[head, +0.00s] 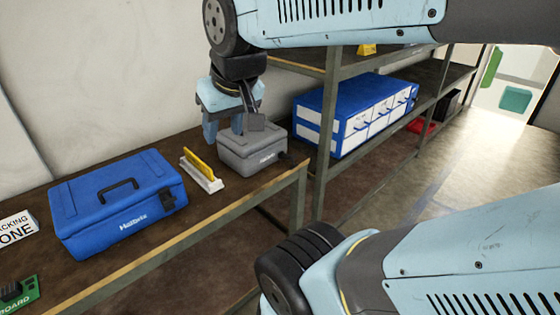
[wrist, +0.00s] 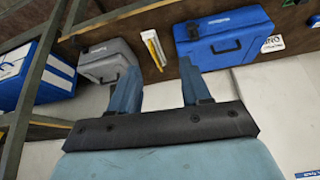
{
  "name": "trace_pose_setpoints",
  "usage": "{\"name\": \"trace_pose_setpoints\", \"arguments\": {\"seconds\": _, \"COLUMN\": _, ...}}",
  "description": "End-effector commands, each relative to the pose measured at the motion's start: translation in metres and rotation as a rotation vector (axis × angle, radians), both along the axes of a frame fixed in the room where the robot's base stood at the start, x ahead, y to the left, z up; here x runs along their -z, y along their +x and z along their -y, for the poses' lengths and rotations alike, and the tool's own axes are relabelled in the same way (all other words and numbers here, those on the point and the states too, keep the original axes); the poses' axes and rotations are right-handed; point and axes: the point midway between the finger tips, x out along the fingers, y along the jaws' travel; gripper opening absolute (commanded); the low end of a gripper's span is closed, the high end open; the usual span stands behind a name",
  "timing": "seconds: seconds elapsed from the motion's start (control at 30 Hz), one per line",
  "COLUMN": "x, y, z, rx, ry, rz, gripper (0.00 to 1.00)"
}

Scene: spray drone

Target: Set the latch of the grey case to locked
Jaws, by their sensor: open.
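The grey case (head: 262,152) sits closed on the brown bench, near the bench's right end. A small dark part that looks like its latch (head: 284,156) is at the right end of its front; its setting is too small to read. My gripper (head: 226,128) hangs over the back left part of the case, hiding some of its lid. In the wrist view my gripper (wrist: 160,88) has its two blue fingers wide apart with nothing between them. The grey case (wrist: 118,56) shows there beyond the left finger, apart from it.
A blue case (head: 95,220) with a handle stands to the left. A white holder with a yellow piece (head: 204,172) stands between the cases. A shelf post (head: 325,140) and a blue drawer unit (head: 330,98) are close on the right. The wall is behind.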

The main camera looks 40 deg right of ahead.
Motion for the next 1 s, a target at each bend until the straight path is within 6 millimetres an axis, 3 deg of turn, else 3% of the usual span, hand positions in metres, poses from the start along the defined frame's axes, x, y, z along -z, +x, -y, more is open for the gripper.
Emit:
{"name": "trace_pose_setpoints", "arguments": {"seconds": 0.57, "x": 0.071, "y": 0.053, "z": 0.038, "rx": 0.415, "ry": 0.410, "rz": -0.421, "gripper": 0.47}}
{"name": "trace_pose_setpoints", "arguments": {"seconds": 1.0, "x": 0.127, "y": 0.095, "z": 0.093, "rx": 0.781, "ry": 0.874, "rz": -0.659, "gripper": 0.47}}
